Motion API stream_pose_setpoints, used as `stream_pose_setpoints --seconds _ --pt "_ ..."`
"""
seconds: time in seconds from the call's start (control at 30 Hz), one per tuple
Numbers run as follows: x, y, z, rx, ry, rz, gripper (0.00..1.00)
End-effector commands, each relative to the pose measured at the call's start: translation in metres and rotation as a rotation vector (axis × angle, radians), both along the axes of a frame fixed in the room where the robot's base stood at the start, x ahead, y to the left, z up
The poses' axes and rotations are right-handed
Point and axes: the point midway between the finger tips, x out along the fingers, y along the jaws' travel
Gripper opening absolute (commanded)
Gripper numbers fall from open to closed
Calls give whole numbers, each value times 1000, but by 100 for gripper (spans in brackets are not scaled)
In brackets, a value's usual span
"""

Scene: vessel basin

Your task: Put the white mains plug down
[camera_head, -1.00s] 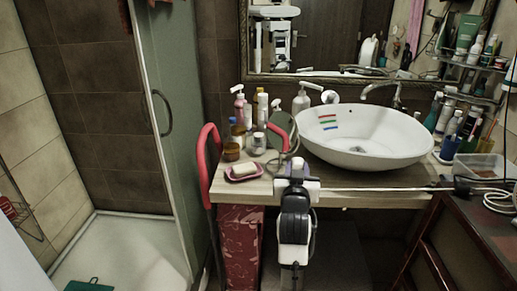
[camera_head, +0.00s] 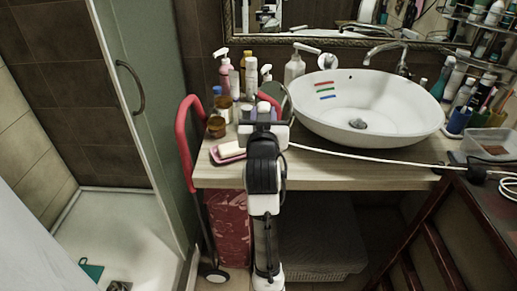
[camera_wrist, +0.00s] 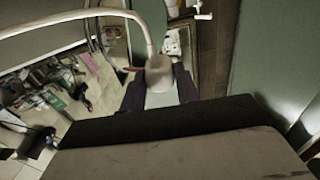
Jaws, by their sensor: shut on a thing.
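The white mains plug (camera_wrist: 160,72) shows in the wrist view between the two dark fingers of my gripper (camera_wrist: 160,92), which is shut on it. A white cable (camera_wrist: 85,14) curves away from the plug to the upper left. In the head view my gripper (camera_head: 264,112) is over the left part of the wooden counter (camera_head: 350,171), among the bottles and right of the soap dish. The arm hides most of the plug there. The cable (camera_head: 365,157) stretches from the gripper rightward across the counter front. I cannot tell whether the plug touches anything.
A white basin (camera_head: 368,115) fills the counter's middle and right. A pink soap dish (camera_head: 228,153) and several bottles (camera_head: 225,75) crowd the left end near a red-handled trolley (camera_head: 183,140). A dark adapter (camera_head: 476,173) lies at right. The counter's front strip is mostly bare.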

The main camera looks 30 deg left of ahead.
Motion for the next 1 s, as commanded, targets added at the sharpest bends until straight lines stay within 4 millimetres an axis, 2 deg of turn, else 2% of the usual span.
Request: stream_pose_setpoints --seconds 0.03,0.2,0.4,0.67,0.83,1.0 --pt "0 0 -16 -5 7 0 0" --pt "-1 0 -60 -5 8 1 0" --pt "0 0 -104 -3 4 0 0" --pt "0 0 -127 0 2 1 0" --pt "0 0 -154 -2 3 0 0" --pt "0 0 -162 1 1 1 0"
